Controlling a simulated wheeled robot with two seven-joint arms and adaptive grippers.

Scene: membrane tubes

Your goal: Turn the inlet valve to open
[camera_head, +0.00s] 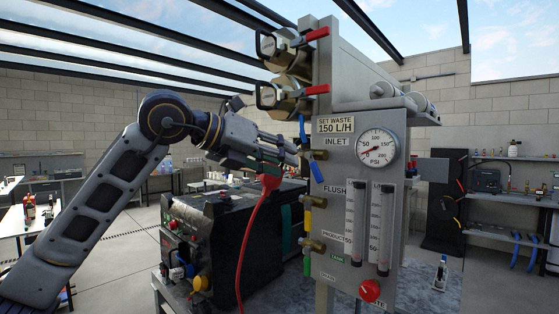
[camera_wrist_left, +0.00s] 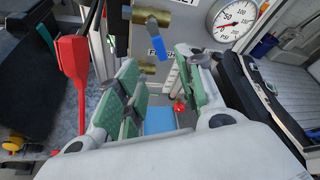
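The inlet valve is a brass fitting (camera_head: 319,155) on the left edge of a grey panel (camera_head: 345,172), beside the INLET label. Its blue handle (camera_head: 316,171) points downward, slightly tilted. In the left wrist view the blue handle (camera_wrist_left: 138,41) hangs below the brass body (camera_wrist_left: 150,17), beyond the fingertips. My left gripper (camera_head: 285,150) is just left of the valve in the head view, apart from the handle as far as I can tell. In the left wrist view its green-padded fingers (camera_wrist_left: 158,68) are spread with no valve handle between them. My right gripper is not in view.
Below the inlet are a flush valve with a yellow handle (camera_head: 308,203) and another brass valve (camera_head: 313,245). A red plug and cable (camera_head: 264,184) hang close under my left gripper. A black machine (camera_head: 225,240) stands behind. A pressure gauge (camera_head: 376,148) is on the panel.

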